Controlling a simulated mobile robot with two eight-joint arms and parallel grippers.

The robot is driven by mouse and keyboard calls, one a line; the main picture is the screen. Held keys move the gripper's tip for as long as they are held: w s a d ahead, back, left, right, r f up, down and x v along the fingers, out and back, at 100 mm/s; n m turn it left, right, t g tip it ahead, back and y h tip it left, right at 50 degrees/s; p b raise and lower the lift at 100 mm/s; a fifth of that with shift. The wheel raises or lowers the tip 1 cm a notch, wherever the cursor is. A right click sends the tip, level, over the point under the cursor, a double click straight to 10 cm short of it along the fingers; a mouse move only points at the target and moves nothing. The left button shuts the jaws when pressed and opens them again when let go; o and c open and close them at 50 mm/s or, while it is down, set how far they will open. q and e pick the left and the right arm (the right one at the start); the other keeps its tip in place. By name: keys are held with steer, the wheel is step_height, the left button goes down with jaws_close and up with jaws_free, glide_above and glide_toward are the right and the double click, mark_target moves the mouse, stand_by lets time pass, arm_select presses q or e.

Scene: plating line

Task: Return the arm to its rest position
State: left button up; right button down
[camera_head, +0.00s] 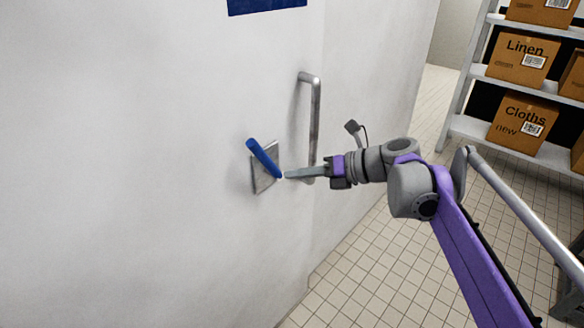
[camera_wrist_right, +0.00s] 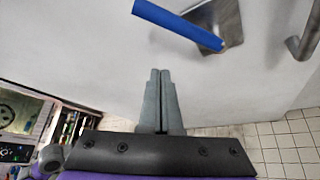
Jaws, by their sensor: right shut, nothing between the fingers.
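My right arm (camera_head: 446,211), purple and grey, reaches in from the right toward a white wall or door panel. My right gripper (camera_head: 288,175) is shut and empty, its tips close to the lower end of a blue lever handle (camera_head: 263,157). The lever is tilted on a square metal plate (camera_head: 257,183). In the right wrist view, the shut fingers (camera_wrist_right: 159,73) point toward the wall, and the blue lever (camera_wrist_right: 178,21) lies ahead of them with a gap in the picture. I cannot tell whether they touch. My left gripper is not in view.
A vertical metal pull bar (camera_head: 316,120) stands on the panel behind my gripper. A grey shelf (camera_head: 486,130) with cardboard boxes, such as the Linen box (camera_head: 518,62) and Cloths box (camera_head: 511,128), stands at the right. Tiled floor (camera_head: 370,262) is open below my arm.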

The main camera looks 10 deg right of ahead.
steer(key=s+d+f+n+h, duration=0.1)
steer(key=s+f+n+h, duration=0.2)
steer(key=s+f+n, duration=0.5)
steer(key=s+d+f+n+g+h, duration=0.1)
steer(key=s+f+n+h, duration=0.3)
steer(key=s+f+n, duration=0.4)
steer(key=s+d+f+n+h, duration=0.2)
steer(key=s+f+n, duration=0.6)
steer(key=n, duration=0.9)
steer(key=shift+s+d+f+g+h+p, duration=0.3)
steer(key=shift+s+f+g+h+p, duration=0.1)
steer(key=shift+s+h, duration=0.75)
